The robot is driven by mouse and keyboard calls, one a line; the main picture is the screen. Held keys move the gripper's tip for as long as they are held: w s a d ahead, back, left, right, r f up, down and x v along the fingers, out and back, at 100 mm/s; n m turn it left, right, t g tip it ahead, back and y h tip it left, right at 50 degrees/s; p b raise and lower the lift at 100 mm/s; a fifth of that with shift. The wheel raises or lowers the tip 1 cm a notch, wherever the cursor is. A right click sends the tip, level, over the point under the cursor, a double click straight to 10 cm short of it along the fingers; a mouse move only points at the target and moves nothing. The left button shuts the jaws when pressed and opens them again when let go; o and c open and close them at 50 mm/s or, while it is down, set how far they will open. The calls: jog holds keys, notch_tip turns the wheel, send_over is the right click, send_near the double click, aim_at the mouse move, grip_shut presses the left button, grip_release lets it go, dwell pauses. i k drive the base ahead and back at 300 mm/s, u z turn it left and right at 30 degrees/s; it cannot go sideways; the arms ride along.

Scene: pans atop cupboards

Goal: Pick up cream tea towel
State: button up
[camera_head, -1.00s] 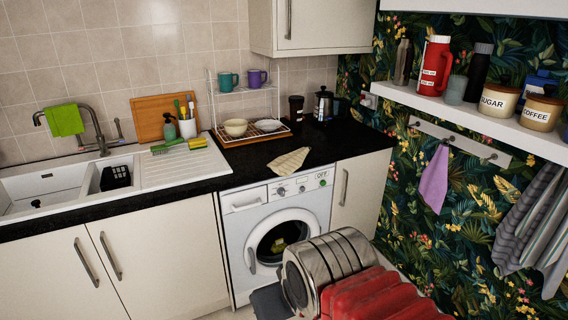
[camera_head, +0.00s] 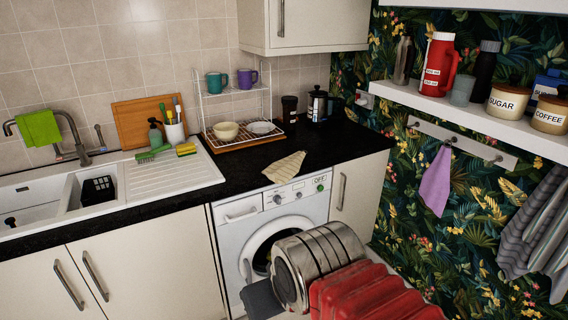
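The cream tea towel (camera_head: 285,167) has thin stripes and lies flat on the black worktop (camera_head: 335,152), at its front edge above the washing machine. Part of it hangs slightly over that edge. My arm, with silver and red links, reaches in from the lower right in front of the washing machine. A dark grey flat part (camera_head: 262,299) at its far end looks like part of my gripper. It is low and apart from the towel. The fingertips cannot be made out, so its opening is unclear.
A dish rack (camera_head: 240,135) with a bowl and a plate stands behind the towel. A dark cup (camera_head: 289,110) and a cafetiere (camera_head: 317,105) stand at the back. The washing machine (camera_head: 240,235) is below. The worktop right of the towel is clear. A shelf (camera_head: 475,112) juts from the right wall.

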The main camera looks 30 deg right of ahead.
aim_at(282, 172)
jog(key=i, duration=1.35)
jog(key=u, duration=0.05)
